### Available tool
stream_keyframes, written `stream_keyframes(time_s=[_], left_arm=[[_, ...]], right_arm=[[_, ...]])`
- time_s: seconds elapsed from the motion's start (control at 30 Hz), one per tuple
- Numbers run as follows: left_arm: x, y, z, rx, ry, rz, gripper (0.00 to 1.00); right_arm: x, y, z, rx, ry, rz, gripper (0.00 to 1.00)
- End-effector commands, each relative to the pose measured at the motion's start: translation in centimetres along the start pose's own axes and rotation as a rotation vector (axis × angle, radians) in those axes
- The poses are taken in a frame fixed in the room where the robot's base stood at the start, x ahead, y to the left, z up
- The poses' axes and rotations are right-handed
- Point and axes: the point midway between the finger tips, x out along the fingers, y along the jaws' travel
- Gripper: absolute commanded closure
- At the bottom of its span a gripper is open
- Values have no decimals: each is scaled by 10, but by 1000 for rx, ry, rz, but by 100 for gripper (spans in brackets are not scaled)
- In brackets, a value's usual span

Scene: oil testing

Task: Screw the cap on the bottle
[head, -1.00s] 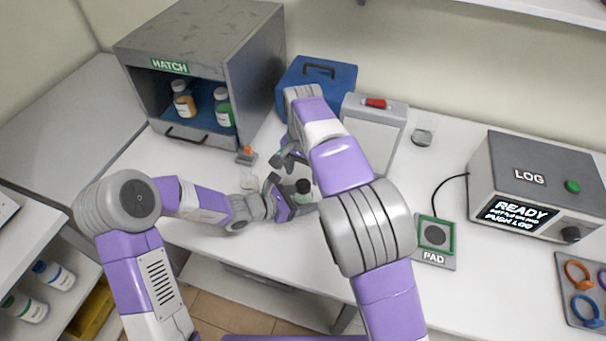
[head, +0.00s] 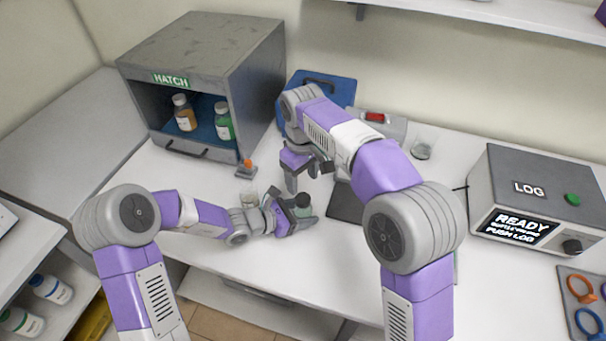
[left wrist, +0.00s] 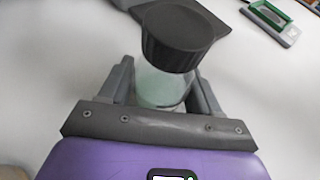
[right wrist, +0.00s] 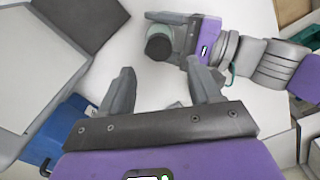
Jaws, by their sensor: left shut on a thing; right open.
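A clear bottle (left wrist: 160,88) with pale green contents stands in my left gripper (left wrist: 164,72), which is shut around its body. A dark ribbed cap (left wrist: 178,38) sits on the bottle's mouth. Whether it is fully tightened cannot be told. In the head view the cap (head: 303,200) shows above my left gripper (head: 300,215), low over the white table. My right gripper (head: 308,178) is open and empty, behind and above the bottle. In the right wrist view the cap (right wrist: 158,47) lies beyond the open fingertips (right wrist: 160,76), apart from them.
A grey hatch box (head: 200,55) with two bottles stands at the back left. The LOG box (head: 525,190) stands at the right.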

Motion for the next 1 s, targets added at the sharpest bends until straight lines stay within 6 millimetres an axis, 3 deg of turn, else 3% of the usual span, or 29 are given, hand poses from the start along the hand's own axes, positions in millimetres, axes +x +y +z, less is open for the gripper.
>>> stream_keyframes(time_s=[0.17,0.57,1.0], left_arm=[[0,0,0,0,0,0,100],[0,0,0,0,0,0,100],[0,0,0,0,0,0,100]], right_arm=[[-5,1,0,-89,8,6,37],[0,1,0,-91,6,5,37],[61,2,0,-89,5,4,37]])
